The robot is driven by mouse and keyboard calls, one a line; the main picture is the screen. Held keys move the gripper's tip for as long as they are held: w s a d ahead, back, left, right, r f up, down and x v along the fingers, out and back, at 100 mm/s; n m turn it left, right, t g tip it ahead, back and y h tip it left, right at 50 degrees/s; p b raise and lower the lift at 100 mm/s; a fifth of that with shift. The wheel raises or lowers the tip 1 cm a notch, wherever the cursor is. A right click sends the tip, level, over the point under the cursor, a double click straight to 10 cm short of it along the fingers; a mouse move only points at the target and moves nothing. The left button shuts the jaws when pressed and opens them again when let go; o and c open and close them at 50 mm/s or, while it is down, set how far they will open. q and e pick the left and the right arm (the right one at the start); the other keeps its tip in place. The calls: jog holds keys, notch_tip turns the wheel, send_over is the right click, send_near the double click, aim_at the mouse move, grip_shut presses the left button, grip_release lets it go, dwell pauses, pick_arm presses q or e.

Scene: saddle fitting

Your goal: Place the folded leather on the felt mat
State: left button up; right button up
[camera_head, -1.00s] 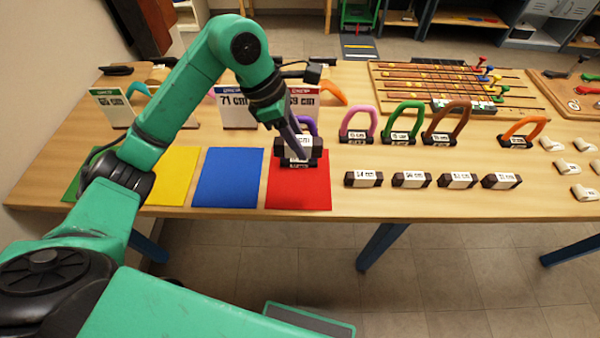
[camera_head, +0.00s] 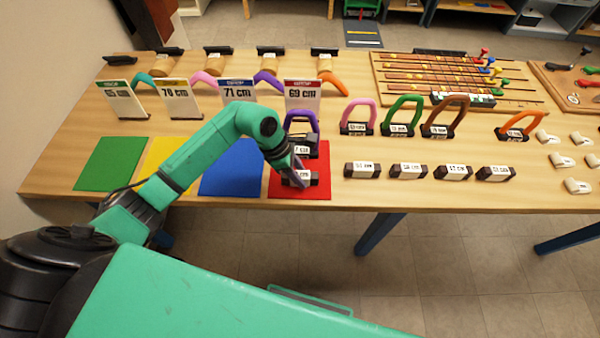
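A red felt mat (camera_head: 320,188) lies at the front of the table, right of a blue mat (camera_head: 220,185). A dark-ended block with a white label (camera_head: 303,179), perhaps the folded leather, is over the front half of the red mat. I cannot tell if it touches the felt. Behind it, a purple arch on a dark labelled base (camera_head: 301,151) stands on the same mat's back part. My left gripper (camera_head: 296,172) is down at the labelled block, a finger crossing its face. Whether the fingers are closed on it is unclear. My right gripper is out of view.
Yellow (camera_head: 160,155) and green (camera_head: 110,165) mats lie to the left. Number cards, including a 69 cm card (camera_head: 303,95), stand behind the mats. Several similar blocks (camera_head: 363,170) line up on the right, with arches (camera_head: 358,118) behind them.

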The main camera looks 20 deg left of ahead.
pick_arm(q)
jog(key=shift+o, duration=1.2)
jog(key=shift+r, duration=0.1)
jog(key=shift+r, duration=0.2)
jog(key=b+v, duration=0.2)
jog(key=v, duration=0.9)
jog(key=shift+a+r+b, duration=0.25)
jog(key=shift+r+b, duration=0.05)
jog(key=shift+r, duration=0.05)
jog(key=shift+s, duration=0.15)
